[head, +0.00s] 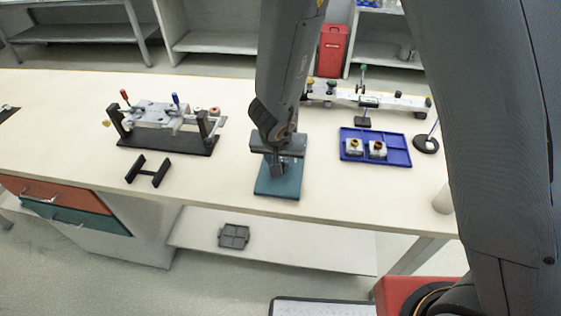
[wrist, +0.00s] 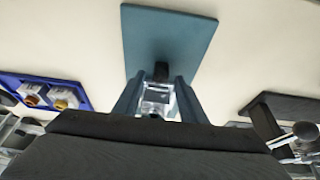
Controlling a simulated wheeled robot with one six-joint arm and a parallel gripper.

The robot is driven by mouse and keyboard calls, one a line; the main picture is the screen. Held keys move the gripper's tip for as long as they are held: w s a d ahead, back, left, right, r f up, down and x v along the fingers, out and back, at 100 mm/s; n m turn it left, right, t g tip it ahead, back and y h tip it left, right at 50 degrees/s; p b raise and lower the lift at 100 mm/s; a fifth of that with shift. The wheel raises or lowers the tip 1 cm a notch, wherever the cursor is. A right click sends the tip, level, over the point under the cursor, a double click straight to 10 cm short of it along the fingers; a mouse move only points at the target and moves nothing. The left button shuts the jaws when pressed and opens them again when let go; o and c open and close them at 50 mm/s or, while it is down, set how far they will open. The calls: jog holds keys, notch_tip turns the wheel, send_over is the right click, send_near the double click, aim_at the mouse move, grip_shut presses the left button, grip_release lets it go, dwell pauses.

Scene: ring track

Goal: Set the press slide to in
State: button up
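My gripper (head: 277,168) is down at the press, in front of the crossbar. The slide's position is mostly hidden by my arm.
A black-based fixture (head: 170,142) and a black H-shaped stand (head: 149,172) are on the left. A long rail fixture (head: 390,100) is behind the tray. Bare bench lies around the press.

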jog(key=shift+s+r, duration=0.1)
jog(key=p+v, duration=0.4)
jog(key=v, duration=0.3)
jog(key=shift+r, duration=0.3)
jog(key=shift+s, duration=0.1)
jog(key=w+d+r+y+b, duration=0.2)
jog(key=d+r, duration=0.2)
jog(key=d, duration=0.3)
jog(key=s+d+g+b, duration=0.1)
jog(key=s+d, duration=0.4)
jog(key=d, duration=0.3)
jog(key=s+d+r+n+g+h+b, duration=0.1)
jog(key=s+d+g+b, duration=0.1)
jog(key=s+d, duration=0.3)
jog(key=d, duration=0.4)
jog(key=shift+r+h, duration=0.3)
jog(key=shift+r, duration=0.05)
jog(key=shift+a, duration=0.1)
dwell(0.5)
